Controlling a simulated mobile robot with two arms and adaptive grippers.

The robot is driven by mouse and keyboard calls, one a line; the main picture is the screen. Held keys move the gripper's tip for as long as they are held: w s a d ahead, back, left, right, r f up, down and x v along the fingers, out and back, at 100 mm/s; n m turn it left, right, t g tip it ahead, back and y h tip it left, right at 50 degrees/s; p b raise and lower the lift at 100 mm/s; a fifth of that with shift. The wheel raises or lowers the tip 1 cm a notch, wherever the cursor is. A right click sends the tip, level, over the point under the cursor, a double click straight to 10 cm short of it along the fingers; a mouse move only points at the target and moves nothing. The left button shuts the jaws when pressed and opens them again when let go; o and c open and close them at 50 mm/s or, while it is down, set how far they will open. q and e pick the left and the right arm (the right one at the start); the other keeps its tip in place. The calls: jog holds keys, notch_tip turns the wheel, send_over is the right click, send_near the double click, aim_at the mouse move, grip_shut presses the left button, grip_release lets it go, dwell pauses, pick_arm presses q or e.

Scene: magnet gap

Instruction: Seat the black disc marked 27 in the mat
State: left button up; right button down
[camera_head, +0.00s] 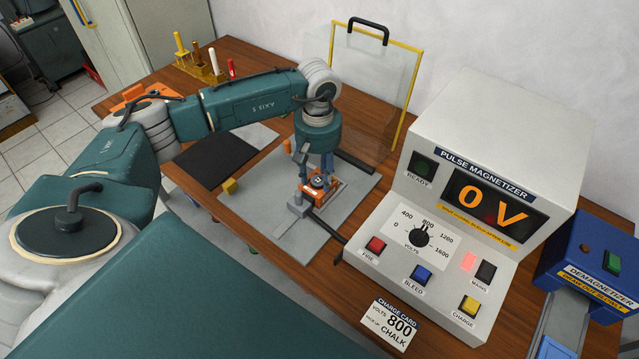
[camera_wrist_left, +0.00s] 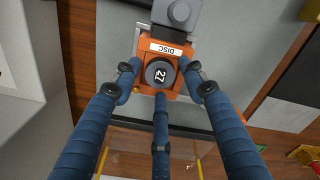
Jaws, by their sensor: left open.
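The black disc marked 27 (camera_wrist_left: 159,74) sits in an orange holder labelled DISC (camera_wrist_left: 147,58). In the head view the disc (camera_head: 319,181) and the orange holder (camera_head: 334,192) show on a grey plate. My left gripper (camera_wrist_left: 161,88) points down over the holder. Its three blue fingers are open and spread around the disc, and I see no clear grip on it. In the head view the left gripper (camera_head: 314,178) partly covers the disc. A black mat (camera_head: 207,162) lies on the table left of the grey plate. My right gripper is not in view.
A pulse magnetizer (camera_head: 500,110) reading 0 V stands on the right, with a demagnetizer (camera_head: 590,255) beyond it. A clear shield with a yellow frame (camera_head: 412,80) stands behind the plate. A yellow block (camera_head: 229,186) sits near the mat. A charge card (camera_head: 391,322) lies in front.

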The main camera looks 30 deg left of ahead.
aim_at(318, 180)
pick_arm(q)
jog(key=c, duration=0.7)
jog(key=shift+c, duration=1.1)
jog(key=shift+r+p, duration=1.3)
jog(key=shift+r, duration=1.25)
